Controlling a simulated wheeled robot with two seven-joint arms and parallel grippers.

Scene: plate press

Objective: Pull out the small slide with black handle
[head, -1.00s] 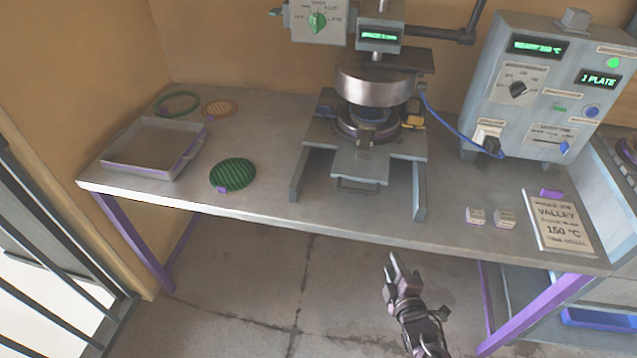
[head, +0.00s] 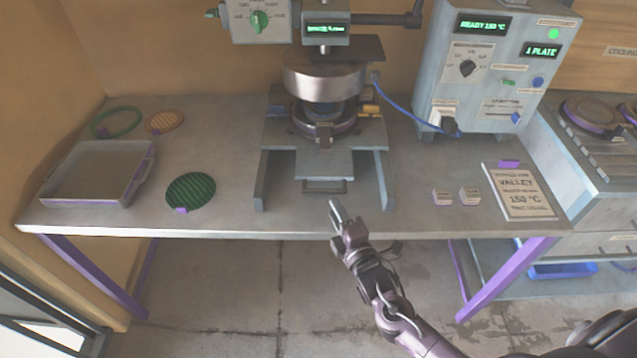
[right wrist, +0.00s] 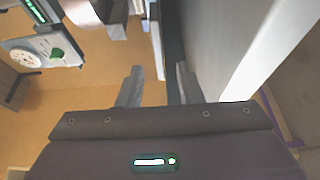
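The press (head: 324,100) stands on the table. Its small grey slide (head: 325,164) sticks out at the front between two side rails, with a dark bar handle (head: 325,187) on its front edge. My right gripper (head: 335,206) is just in front of and below the handle in the head view, apart from it as far as I can tell. In the right wrist view its two fingers (right wrist: 158,82) are spread, with nothing clearly between them. My left gripper does not show.
The grey table (head: 230,222) has a front edge close to my right gripper. A tray (head: 98,172) and a green ribbed disc (head: 190,191) lie left. Two small blocks (head: 456,196), a sign (head: 518,191) and a control box (head: 490,70) are right.

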